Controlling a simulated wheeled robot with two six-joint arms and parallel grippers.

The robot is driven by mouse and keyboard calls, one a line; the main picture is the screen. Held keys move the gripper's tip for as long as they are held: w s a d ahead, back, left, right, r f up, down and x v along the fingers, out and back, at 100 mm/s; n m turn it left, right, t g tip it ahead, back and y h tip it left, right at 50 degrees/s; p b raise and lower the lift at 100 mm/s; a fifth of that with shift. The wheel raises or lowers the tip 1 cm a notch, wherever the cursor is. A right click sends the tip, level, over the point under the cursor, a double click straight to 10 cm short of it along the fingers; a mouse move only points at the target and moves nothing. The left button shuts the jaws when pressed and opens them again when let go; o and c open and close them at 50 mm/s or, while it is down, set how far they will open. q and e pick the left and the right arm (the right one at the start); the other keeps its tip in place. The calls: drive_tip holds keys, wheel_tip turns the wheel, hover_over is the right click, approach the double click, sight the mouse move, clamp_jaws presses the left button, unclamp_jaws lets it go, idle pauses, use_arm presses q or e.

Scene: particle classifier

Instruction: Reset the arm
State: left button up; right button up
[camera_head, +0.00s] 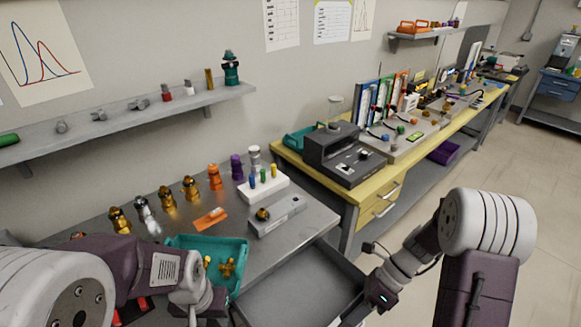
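My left arm comes in from the lower left, and its gripper (208,303) hangs at the near edge of the teal tray (240,247). Its fingers are small and partly cut off by the bottom edge, so their opening is unclear. The tray holds brass-coloured pieces (227,268) and is partly hidden by that arm. My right arm reaches down from the right, with its wrist end (381,297) beside the open drawer (300,285). The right fingers cannot be made out clearly. I see nothing held in either gripper.
The metal table (325,222) bears several bottles, an orange card (210,219), a white rack (263,188) and a grey device (277,216). A dark machine (343,153) stands on the yellow bench (402,168). A wall shelf (120,120) hangs behind. Floor at right is clear.

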wheel_tip(320, 180, up, 4)
drive_tip(key=s+n+t+h, duration=0.1)
drive_tip(key=s+n+h, duration=0.25)
drive_tip(key=n, duration=0.45)
drive_tip(key=d+n+t+h, duration=0.1)
drive_tip(key=n, duration=0.4)
drive_tip(key=w+d+n+t+h, duration=0.1)
drive_tip(key=n, duration=0.4)
drive_tip(key=w+d+f+n+t+h+p, duration=0.1)
drive_tip(key=d+n+t+h, duration=0.1)
drive_tip(key=n, duration=0.3)
drive_tip(key=shift+w+n, duration=0.2)
drive_tip(key=shift+n, duration=0.1)
